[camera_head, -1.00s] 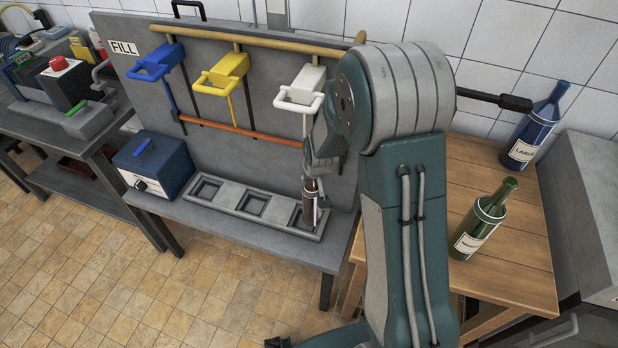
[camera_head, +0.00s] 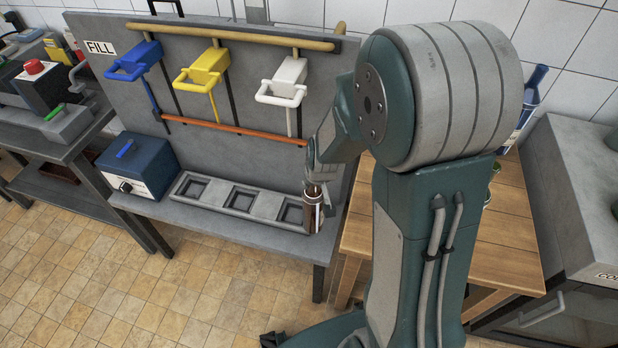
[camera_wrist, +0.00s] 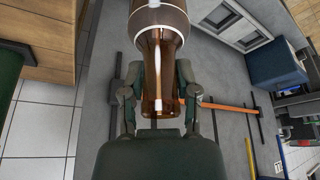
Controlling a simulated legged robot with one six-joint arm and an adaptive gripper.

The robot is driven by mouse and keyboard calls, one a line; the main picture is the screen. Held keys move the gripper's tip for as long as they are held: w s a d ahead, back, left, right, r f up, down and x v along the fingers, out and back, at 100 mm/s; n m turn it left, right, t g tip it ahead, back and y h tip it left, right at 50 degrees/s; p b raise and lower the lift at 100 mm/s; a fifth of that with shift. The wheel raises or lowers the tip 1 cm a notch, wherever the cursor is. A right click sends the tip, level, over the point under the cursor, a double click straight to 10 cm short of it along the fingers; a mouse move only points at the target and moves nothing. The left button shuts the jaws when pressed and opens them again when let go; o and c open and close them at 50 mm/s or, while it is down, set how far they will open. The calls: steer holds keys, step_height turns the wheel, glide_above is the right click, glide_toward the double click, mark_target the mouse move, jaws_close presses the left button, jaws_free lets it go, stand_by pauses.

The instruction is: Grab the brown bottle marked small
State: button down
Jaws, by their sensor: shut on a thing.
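The brown bottle (camera_head: 313,212) is upright in the head view, in front of the right end of the filling bench. My gripper (camera_head: 313,183) is shut on its neck from above. In the wrist view the brown bottle (camera_wrist: 160,45) lies between the two fingers of my gripper (camera_wrist: 161,95), with its neck towards the palm. A pale band shows around the bottle; I cannot read its label. Part of my arm hides the area to the right of the bottle.
The grey tray (camera_head: 228,223) with three square recesses lies on the bench, its recesses empty. Blue, yellow and white (camera_head: 284,82) fill handles hang above. A blue box (camera_head: 147,165) sits at the bench's left.

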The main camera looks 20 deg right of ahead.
steer(key=shift+s+d+r, duration=0.15)
steer(key=shift+s+r, duration=0.25)
steer(key=shift+s, duration=0.35)
